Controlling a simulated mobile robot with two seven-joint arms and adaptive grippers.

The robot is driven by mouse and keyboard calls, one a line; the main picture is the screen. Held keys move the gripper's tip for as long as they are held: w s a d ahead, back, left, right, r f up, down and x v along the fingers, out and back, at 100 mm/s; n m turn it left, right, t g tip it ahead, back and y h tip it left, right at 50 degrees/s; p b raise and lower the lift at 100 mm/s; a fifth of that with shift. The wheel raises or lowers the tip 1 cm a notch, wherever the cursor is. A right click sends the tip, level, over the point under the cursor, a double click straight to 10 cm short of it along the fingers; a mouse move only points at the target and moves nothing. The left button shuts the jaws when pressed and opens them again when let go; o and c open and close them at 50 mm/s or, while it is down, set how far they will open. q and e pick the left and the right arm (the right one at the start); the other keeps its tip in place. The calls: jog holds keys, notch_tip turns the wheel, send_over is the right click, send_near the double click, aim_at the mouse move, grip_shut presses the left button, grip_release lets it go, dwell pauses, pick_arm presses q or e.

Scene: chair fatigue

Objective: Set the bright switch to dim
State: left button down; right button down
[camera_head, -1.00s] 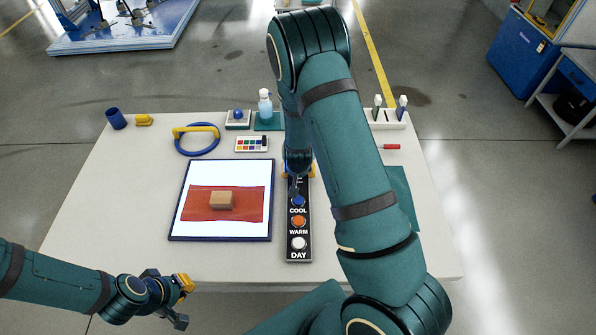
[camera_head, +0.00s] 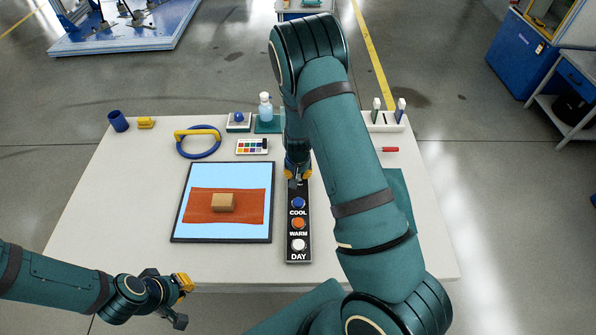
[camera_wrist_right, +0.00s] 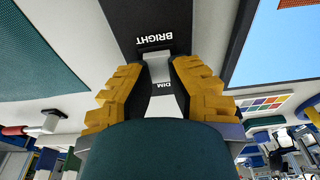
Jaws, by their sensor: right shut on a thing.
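The black control panel (camera_head: 299,256) lies on the table with buttons marked cool, warm and day in a column. Its far end carries the labels BRIGHT (camera_wrist_right: 154,40) and DIM (camera_wrist_right: 166,85), seen upside down in the right wrist view. My right gripper (camera_head: 297,178) is over that far end. In the right wrist view its yellow-padded fingers (camera_wrist_right: 158,88) are shut on the pale bright switch (camera_wrist_right: 158,68) between the labels. The fingers and palm hide part of the switch, so its exact setting is unclear. My left gripper (camera_head: 181,301) is open and empty at the table's near edge.
A lit pad (camera_head: 230,172) glows light blue left of the panel, with a red cloth (camera_head: 200,206) and a tan block (camera_head: 223,202) on it. A blue ring with a yellow bar (camera_head: 198,142), a colour palette (camera_head: 252,147) and a spray bottle (camera_head: 265,106) stand farther back.

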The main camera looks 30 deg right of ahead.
jog(key=shift+s+f+g, duration=0.1)
jog(key=shift+f+g, duration=0.05)
jog(key=shift+g, duration=0.15)
jog(key=c, duration=0.8)
grip_release()
jog(key=shift+r, duration=0.2)
jog(key=r, duration=0.7)
jog(key=s+r, duration=0.1)
jog(key=r, duration=0.3)
jog(key=shift+a+r, duration=0.3)
jog(key=shift+a, duration=0.1)
